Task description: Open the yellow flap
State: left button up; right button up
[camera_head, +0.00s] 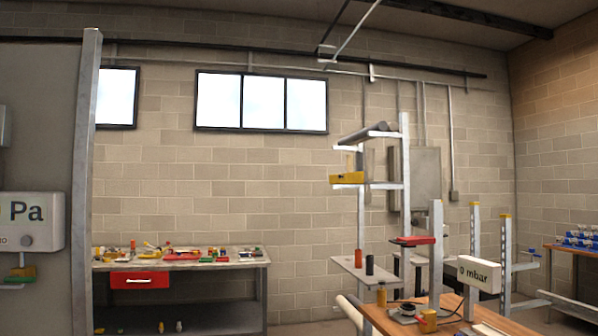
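No part marked clearly as a flap can be made out. A yellow box-like piece (346,178) sits on the metal rack at centre right; I cannot tell whether it is the flap or whether it is open. Neither of my grippers shows in this view.
A grey post (84,180) stands at left. A cluttered workbench (240,262) with a red drawer (140,281) is against the back wall.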

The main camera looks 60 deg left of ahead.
aim_at(354, 178)
jog(key=u, duration=1.65)
